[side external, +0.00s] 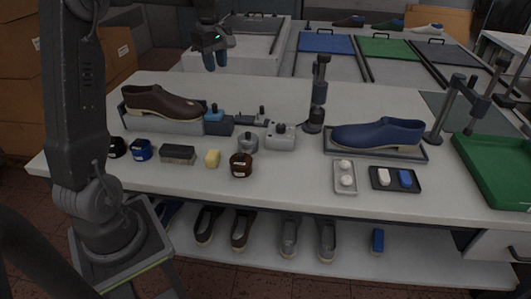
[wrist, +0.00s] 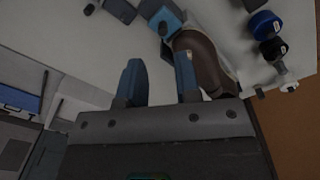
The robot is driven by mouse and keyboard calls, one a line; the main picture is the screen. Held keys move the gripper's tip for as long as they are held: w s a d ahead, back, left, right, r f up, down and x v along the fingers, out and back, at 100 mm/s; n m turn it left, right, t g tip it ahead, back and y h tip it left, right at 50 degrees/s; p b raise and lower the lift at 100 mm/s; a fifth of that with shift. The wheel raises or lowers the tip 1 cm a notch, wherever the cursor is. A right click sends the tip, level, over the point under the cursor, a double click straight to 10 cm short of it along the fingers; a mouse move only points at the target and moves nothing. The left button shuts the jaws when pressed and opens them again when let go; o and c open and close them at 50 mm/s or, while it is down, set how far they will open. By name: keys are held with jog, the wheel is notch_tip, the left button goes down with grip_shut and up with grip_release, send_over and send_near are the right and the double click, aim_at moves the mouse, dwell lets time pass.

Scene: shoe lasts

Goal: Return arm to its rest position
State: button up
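My gripper (side external: 209,56) is raised over the back part of the table in the side external view, with its fingers pointing down. In the wrist view its two blue fingers (wrist: 160,82) stand apart with nothing visible between them. The brown shoe (side external: 161,103) rests on a grey block at the table's left, apart from and below the gripper. It also shows in the wrist view (wrist: 203,60), partly behind the right finger. The blue shoe (side external: 378,134) sits on a grey tray (side external: 412,156) at the right.
A post (side external: 318,95) rises mid-table. Several shoes lie on the lower shelf. Space around the gripper looks clear.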

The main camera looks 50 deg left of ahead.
jog(key=s+d+r+m+t, duration=0.1)
jog(key=d+r+m, duration=0.1)
jog(key=d, duration=0.3)
jog(key=s+d+r+m, duration=0.1)
jog(key=s+d+m, duration=0.15)
jog(key=d, duration=0.25)
jog(key=s+d+f+m+t, duration=0.3)
jog(key=s+d+m+t, duration=0.1)
jog(key=s+d+m, duration=1.1)
jog(key=d, duration=0.2)
jog(key=shift+d+f, duration=0.2)
jog(key=shift+d, duration=0.1)
